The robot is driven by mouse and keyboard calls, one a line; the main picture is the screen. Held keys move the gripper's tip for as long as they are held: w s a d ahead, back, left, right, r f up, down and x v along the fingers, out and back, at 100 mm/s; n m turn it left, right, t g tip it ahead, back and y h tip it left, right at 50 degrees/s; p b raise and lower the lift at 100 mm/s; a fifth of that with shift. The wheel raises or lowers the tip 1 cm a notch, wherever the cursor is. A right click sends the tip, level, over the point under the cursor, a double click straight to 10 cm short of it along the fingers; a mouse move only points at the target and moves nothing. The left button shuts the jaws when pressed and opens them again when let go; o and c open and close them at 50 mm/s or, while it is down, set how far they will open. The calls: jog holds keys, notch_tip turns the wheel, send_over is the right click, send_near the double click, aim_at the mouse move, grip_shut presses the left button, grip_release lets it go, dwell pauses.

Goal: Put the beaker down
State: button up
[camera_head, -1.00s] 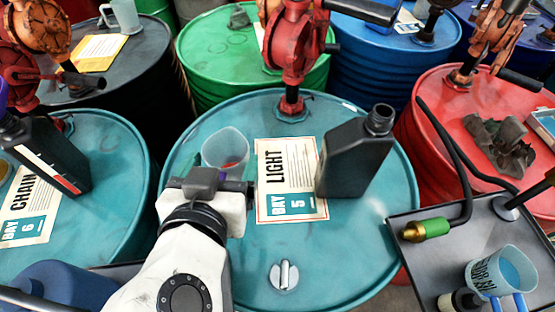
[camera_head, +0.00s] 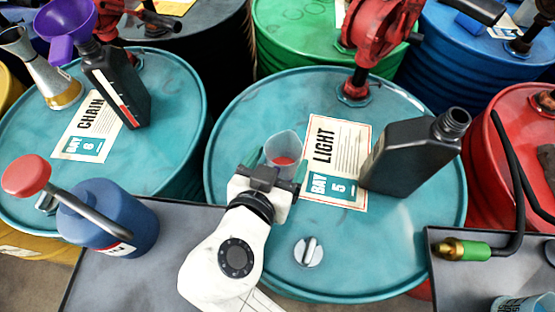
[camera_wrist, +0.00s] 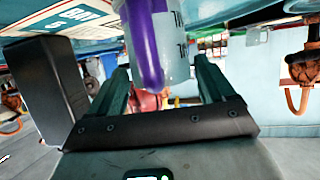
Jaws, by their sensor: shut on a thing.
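The beaker (camera_head: 284,148) is a clear, pale cup with some red visible inside. It is roughly upright over the teal drum (camera_head: 240,110), just left of the LIGHT BAY 5 sheet. My gripper (camera_head: 274,176) is shut on it from the near side. In the wrist view the beaker (camera_wrist: 178,48) is between my fingers (camera_wrist: 163,78), with a purple strip along it and dark print at its side. My gripper hides the beaker's lower part in the head view, so I cannot tell whether its base touches the drum top.
A black oil bottle (camera_head: 412,153) stands right of the LIGHT sheet (camera_head: 338,160). A red pump (camera_head: 375,35) rises at the drum's back. A silver cap (camera_head: 308,251) sits in front. A blue oil can (camera_head: 108,218) stands left. The drum's left top is clear.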

jog(key=shift+f, duration=0.25)
jog(key=o, duration=1.1)
jog(key=shift+r, duration=0.2)
jog(key=shift+r, duration=0.25)
jog(key=v, duration=0.6)
jog(key=b+v, duration=0.1)
jog(key=v, duration=0.5)
jog(key=shift+f, duration=0.25)
